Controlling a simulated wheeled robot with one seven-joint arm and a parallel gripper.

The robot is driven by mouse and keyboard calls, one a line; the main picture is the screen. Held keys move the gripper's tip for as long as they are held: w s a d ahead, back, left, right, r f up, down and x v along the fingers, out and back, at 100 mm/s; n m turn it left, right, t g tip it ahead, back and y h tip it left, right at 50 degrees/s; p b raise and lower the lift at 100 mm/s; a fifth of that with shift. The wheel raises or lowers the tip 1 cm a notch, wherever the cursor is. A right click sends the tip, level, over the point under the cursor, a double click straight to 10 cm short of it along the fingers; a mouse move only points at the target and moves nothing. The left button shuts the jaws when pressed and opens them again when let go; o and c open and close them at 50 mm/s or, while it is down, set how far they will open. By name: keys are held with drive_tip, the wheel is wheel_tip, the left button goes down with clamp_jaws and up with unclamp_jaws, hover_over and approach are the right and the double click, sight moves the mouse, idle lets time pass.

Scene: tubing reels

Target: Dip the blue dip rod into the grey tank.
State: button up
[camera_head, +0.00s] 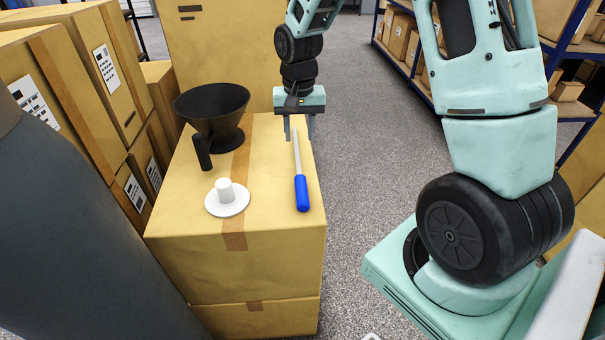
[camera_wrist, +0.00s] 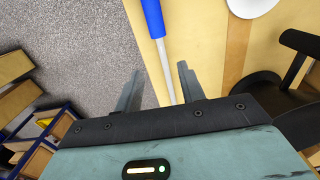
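The dip rod lies on the top of a cardboard box (camera_head: 262,260), with its blue handle (camera_head: 302,193) toward the near edge and its thin grey shaft (camera_head: 297,152) pointing away. My gripper (camera_head: 300,134) is at the far right end of the box top, by the shaft's tip. In the wrist view, my gripper (camera_wrist: 160,70) is open, and the shaft (camera_wrist: 167,72) runs between its spread fingers without visible contact. The blue handle (camera_wrist: 153,18) shows beyond the fingertips. A large dark grey curved body (camera_head: 75,225) at the lower left may be the grey tank; no opening is visible.
A black funnel-shaped cup with a handle (camera_head: 212,105) and a white disc with a knob (camera_head: 227,199) stand left of the rod. Stacked cartons (camera_head: 85,75) rise on the left. A blue-framed shelf (camera_head: 415,70) stands at right. Grey floor (camera_head: 360,150) is clear between.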

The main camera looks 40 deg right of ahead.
sight(300, 173)
wheel_tip(300, 173, down, 13)
drive_tip(key=shift+f+p, duration=0.1)
drive_tip(key=shift+p, duration=0.7)
drive_tip(key=shift+c, duration=0.3)
clamp_jaws()
